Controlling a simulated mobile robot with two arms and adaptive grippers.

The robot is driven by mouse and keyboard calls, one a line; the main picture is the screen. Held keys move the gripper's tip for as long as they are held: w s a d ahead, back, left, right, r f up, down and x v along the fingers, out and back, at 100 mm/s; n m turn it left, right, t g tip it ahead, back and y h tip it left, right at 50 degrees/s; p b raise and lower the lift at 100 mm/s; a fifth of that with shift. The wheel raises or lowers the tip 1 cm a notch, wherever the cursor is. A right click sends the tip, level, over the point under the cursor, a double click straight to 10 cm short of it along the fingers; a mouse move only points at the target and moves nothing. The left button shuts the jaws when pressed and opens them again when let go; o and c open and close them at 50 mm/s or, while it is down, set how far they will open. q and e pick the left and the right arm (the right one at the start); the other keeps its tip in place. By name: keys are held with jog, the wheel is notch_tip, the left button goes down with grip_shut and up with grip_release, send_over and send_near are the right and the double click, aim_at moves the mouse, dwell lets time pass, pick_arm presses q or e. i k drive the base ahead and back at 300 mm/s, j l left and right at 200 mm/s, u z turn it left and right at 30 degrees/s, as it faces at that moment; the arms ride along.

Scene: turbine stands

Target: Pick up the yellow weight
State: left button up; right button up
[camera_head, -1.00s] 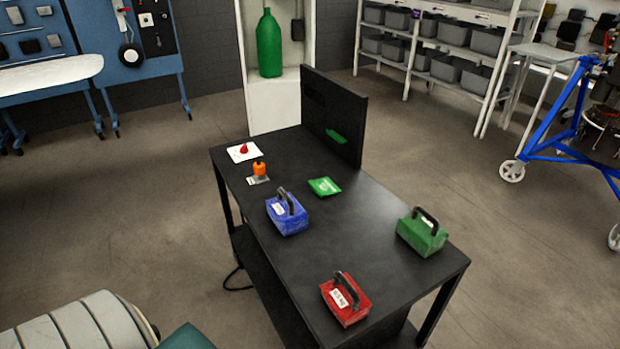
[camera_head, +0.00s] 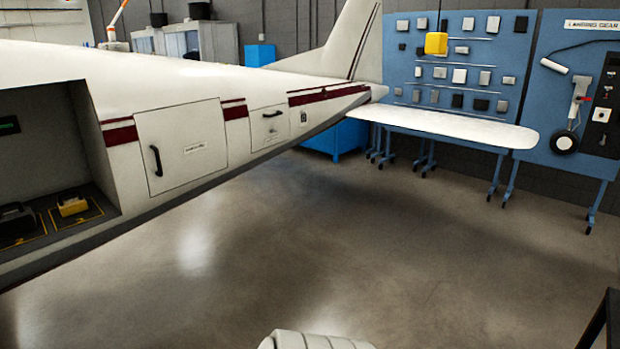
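The yellow weight (camera_head: 73,207), a small yellow block with a dark handle, sits in the open compartment (camera_head: 60,125) in the side of the white aircraft body, at the left of the head view. It stands on a dark floor inside a yellow-marked square. A black weight (camera_head: 17,218) sits just left of it, near the picture's edge. Neither of my grippers shows in the head view, so whether they are open or shut cannot be seen.
A closed white hatch (camera_head: 181,148) with a black handle is right of the compartment. A yellow block (camera_head: 436,43) shows against that panel. A dark frame (camera_head: 608,320) enters lower right. The grey floor (camera_head: 330,240) between is clear.

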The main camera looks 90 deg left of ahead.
aim_at(68, 207)
jog(key=u, duration=4.25)
jog(key=i+l, duration=0.15)
jog(key=i+l+u, duration=0.85)
jog(key=i+l, duration=0.15)
jog(key=l, duration=0.1)
